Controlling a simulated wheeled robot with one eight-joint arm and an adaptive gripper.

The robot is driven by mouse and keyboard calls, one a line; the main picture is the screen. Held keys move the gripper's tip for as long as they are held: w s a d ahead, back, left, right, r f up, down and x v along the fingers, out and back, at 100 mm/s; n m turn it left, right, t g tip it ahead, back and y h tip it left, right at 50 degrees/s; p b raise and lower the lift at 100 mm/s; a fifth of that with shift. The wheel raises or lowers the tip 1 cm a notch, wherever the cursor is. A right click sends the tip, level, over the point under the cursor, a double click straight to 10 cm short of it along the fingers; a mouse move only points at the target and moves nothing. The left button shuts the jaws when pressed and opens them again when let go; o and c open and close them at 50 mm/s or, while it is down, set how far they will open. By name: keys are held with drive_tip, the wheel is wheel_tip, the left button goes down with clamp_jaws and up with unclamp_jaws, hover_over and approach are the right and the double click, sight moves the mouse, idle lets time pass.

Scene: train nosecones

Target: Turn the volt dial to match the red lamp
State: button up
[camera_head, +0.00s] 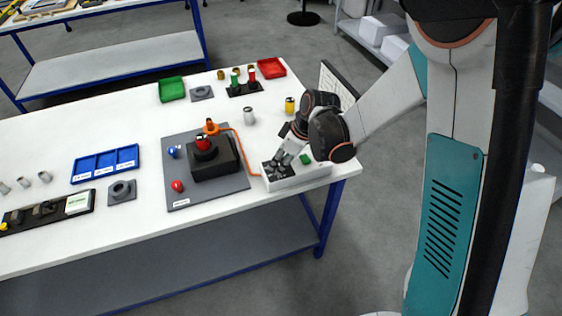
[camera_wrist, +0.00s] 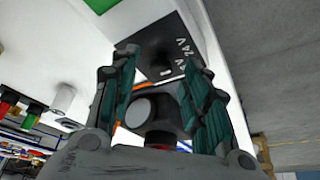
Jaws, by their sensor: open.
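The white control box (camera_head: 300,180) stands at the table's right end. Its dark panel carries "24 V" lettering (camera_wrist: 182,45) in the wrist view, and a green piece (camera_head: 305,159) shows on it. My gripper (camera_head: 279,167) is low over the panel, fingers open; they also show in the wrist view (camera_wrist: 155,58). The dial is not clearly distinguishable from the dark panel between the fingertips; I cannot tell whether they touch it. An orange cable (camera_head: 245,153) links block and box.
The block stands on a grey mat (camera_head: 206,198) with a loose red piece (camera_head: 177,186) and a blue piece (camera_head: 174,151). A blue tray (camera_head: 105,164) lies left. Grey (camera_head: 249,116) and yellow (camera_head: 290,105) cylinders stand behind my gripper. The table's front edge is close to the box.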

drive_tip(key=shift+f, duration=0.25)
drive_tip(key=shift+a, duration=0.1)
clamp_jaws()
drive_tip(key=shift+m, duration=0.3)
drive_tip(key=m+t+b, duration=0.1)
drive_tip(key=m, duration=0.1)
drive_tip(key=m+h+b, duration=0.1)
drive_tip(key=m, duration=0.2)
drive_tip(key=shift+s+a+t+h, duration=0.2)
drive_tip(key=shift+t+h, duration=0.1)
drive_tip(key=shift+t, duration=0.1)
drive_tip(key=m+h, duration=0.1)
drive_tip(key=m, duration=0.2)
drive_tip(key=m+h+b, duration=0.1)
drive_tip(key=m, duration=0.2)
drive_tip(key=shift+a+t, duration=0.2)
drive_tip(key=shift+t, duration=0.1)
drive_tip(key=shift+b, duration=0.3)
